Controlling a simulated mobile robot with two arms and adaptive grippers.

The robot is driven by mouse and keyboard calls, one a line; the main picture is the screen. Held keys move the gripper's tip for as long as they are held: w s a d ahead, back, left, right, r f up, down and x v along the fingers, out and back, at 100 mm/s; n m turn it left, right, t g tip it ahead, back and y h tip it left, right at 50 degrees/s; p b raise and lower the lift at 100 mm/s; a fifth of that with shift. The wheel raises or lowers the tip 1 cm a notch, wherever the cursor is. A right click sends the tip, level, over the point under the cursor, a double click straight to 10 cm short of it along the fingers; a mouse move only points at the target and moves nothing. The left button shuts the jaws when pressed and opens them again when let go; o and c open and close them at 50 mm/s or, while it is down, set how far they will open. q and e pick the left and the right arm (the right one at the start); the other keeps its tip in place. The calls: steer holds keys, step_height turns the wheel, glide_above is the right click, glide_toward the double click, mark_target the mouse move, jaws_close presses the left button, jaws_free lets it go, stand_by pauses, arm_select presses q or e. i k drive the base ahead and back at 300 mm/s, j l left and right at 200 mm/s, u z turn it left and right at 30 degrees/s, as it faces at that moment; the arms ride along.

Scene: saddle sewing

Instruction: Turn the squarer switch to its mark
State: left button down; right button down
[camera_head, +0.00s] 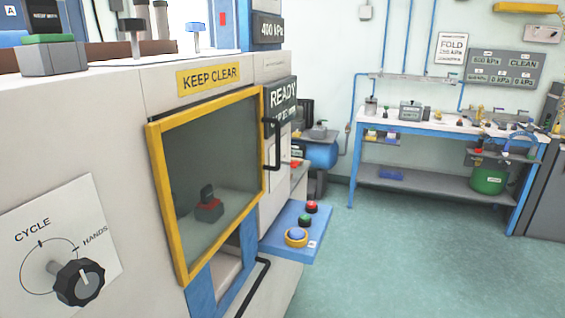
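A black rotary knob (80,283) sticks out on a short shaft from a white dial plate (96,211) at the lower left. The plate carries a printed arc with tick marks and the words CYCLE at upper left and HANDS at upper right. I cannot tell which mark the knob points to. The plate is on the pale front of a large machine (120,130). Neither of my grippers shows in the head view, and nothing touches the knob.
Right of the knob is a yellow-framed window (155,200) under a KEEP CLEAR sign (209,77). A black handle (272,145) and a blue button panel (292,243) jut out beyond it. A blue workbench (430,125) stands far right. The green floor (400,260) between is clear.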

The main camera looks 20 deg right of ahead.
mark_target(294, 164)
steer(key=i+l, duration=0.1)
steer(key=l, duration=0.3)
steer(key=i+l, duration=0.1)
steer(key=l, duration=0.3)
steer(key=i+l, duration=0.1)
steer(key=l, duration=0.35)
